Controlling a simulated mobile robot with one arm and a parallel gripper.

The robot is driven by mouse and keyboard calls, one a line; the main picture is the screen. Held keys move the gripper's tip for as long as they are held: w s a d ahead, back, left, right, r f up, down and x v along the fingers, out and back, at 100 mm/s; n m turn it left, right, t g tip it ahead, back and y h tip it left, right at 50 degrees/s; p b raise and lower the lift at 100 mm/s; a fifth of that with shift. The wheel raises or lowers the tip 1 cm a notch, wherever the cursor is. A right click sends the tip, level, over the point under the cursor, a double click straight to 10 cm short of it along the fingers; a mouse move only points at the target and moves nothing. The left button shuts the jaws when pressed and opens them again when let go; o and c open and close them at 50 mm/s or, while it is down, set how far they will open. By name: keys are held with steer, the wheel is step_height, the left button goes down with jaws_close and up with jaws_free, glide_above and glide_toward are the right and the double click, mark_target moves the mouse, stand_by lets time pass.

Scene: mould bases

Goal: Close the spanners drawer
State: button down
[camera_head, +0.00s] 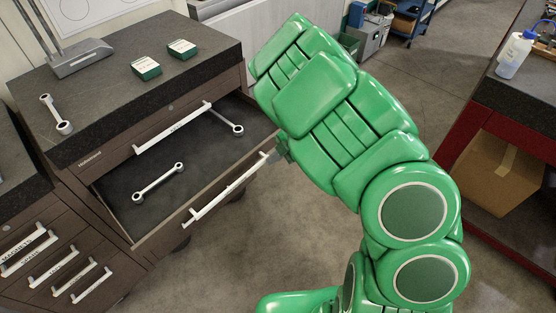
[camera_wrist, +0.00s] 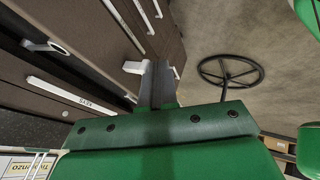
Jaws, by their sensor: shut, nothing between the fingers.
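An open drawer (camera_head: 120,200) sticks out of the brown cabinet, with one spanner (camera_head: 158,182) on its left and another spanner (camera_head: 226,122) at its back right. Its long white handle (camera_head: 212,203) runs along the drawer front. My gripper (camera_head: 281,150) is at the right end of that handle, with most of it hidden behind my green arm. In the wrist view my gripper's dark fingers (camera_wrist: 158,82) are together and empty, beside a white handle end (camera_wrist: 134,67). I cannot tell whether they touch it.
On the dark cabinet top (camera_head: 110,100) lie a spanner (camera_head: 57,115), two green-and-white boxes (camera_head: 145,69) and a grey stand (camera_head: 80,58). A red bench (camera_head: 470,118) with a cardboard box (camera_head: 497,172) stands at right. A wheel-like dark ring (camera_wrist: 230,72) shows in the wrist view.

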steer(key=w+a, duration=2)
steer(key=shift+a, duration=0.1)
steer(key=shift+w+a+r, duration=0.15)
stand_by(0.4)
steer(key=shift+s+d, duration=1.5)
steer(key=shift+d, duration=0.2)
steer(key=v, duration=0.9)
steer(key=shift+s+d+r, duration=0.1)
steer(key=shift+d+r, duration=0.1)
steer(key=shift+d, duration=0.1)
